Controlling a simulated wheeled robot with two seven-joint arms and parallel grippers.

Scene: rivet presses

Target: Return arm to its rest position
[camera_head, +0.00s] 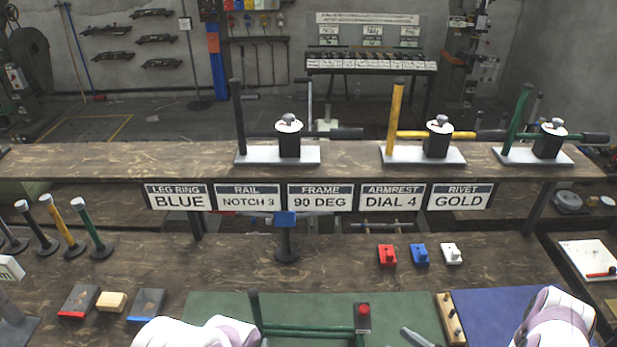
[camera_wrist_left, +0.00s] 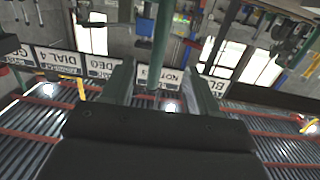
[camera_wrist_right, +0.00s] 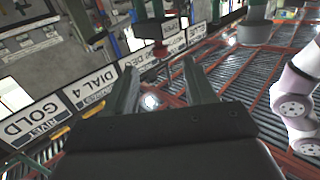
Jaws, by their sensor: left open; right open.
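In the head view my white and purple left arm (camera_head: 195,333) is at the bottom, left of centre, and my right arm (camera_head: 555,320) is at the bottom right. Their gripper fingers are not clearly seen there. In the left wrist view my left gripper (camera_wrist_left: 160,88) has its fingers apart, and a green post (camera_wrist_left: 163,40) shows between and beyond them; I cannot tell how far off it is. In the right wrist view my right gripper (camera_wrist_right: 160,80) has its fingers apart with nothing held between them. My other arm shows at the right of that view.
A green tubular frame (camera_head: 305,331) stands on the green mat (camera_head: 215,305), close to my left arm. A red-topped block (camera_head: 362,316) is beside it. A blue mat (camera_head: 480,310) lies near my right arm. Red, blue and white blocks sit behind, below a shelf (camera_head: 350,153) with three presses.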

